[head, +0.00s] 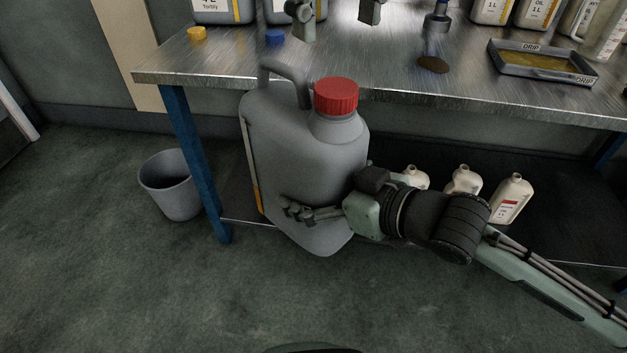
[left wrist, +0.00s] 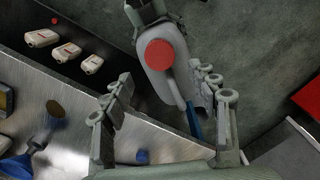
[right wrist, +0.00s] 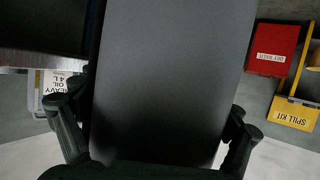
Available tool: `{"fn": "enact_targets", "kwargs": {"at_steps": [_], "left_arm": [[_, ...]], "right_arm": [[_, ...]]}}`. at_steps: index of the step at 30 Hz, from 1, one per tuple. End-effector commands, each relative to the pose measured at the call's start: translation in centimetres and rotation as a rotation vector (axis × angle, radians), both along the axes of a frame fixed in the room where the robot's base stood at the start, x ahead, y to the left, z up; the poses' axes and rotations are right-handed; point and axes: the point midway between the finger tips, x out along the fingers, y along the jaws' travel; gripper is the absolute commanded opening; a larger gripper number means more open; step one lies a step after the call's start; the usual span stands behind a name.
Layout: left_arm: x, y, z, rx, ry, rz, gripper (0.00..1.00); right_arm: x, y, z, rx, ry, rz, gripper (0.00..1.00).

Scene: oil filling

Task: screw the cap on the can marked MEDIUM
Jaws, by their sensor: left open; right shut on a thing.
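A large grey can (head: 300,150) with a moulded handle is held in front of the bench. A red cap (head: 336,97) sits on its neck; I cannot tell how tight it is. No MEDIUM marking is readable in any view. My right gripper (head: 290,212) is shut on the can's lower body, which fills the right wrist view (right wrist: 170,80). My left gripper (head: 337,22) is open and empty above the bench, behind the can. The red cap also shows in the left wrist view (left wrist: 160,54). A yellow cap (head: 197,34) and a blue cap (head: 275,37) lie on the bench.
The steel bench (head: 380,70) carries labelled cans (head: 222,10), a blue funnel (head: 437,18), a dark oil spot (head: 433,65) and a drip tray (head: 540,68). White bottles (head: 512,195) stand underneath. A grey bin (head: 172,185) stands left of the blue bench leg (head: 193,160). The front floor is clear.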

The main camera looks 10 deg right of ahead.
Motion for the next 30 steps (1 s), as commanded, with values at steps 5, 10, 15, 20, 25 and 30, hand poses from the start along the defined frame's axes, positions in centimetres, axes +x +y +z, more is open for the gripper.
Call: {"fn": "enact_targets", "kwargs": {"at_steps": [5, 10, 15, 20, 25, 30], "left_arm": [[0.0, 0.0, 0.0, -0.001, 0.000, -0.002, 0.59], [0.0, 0.0, -0.8, -0.002, 0.001, -0.002, 0.59], [0.0, 0.0, -3.2, -0.001, 0.002, -0.004, 0.59], [0.0, 0.0, -5.7, -0.002, 0.001, -0.004, 0.59], [0.0, -0.1, -7.4, -0.002, 0.000, -0.003, 0.59], [0.0, -0.1, -8.0, -0.003, -0.001, -0.003, 0.59]], "right_arm": [[0.1, 0.1, 0.7, 0.008, -0.014, 0.002, 0.10], [0.1, 0.1, 0.7, 0.008, -0.014, 0.002, 0.10], [0.1, 0.1, 0.7, 0.008, -0.014, 0.002, 0.10], [0.1, 0.1, 0.7, 0.008, -0.014, 0.002, 0.10], [0.1, 0.1, 0.7, 0.008, -0.014, 0.002, 0.10], [0.1, 0.1, 0.7, 0.008, -0.014, 0.002, 0.10]]}}
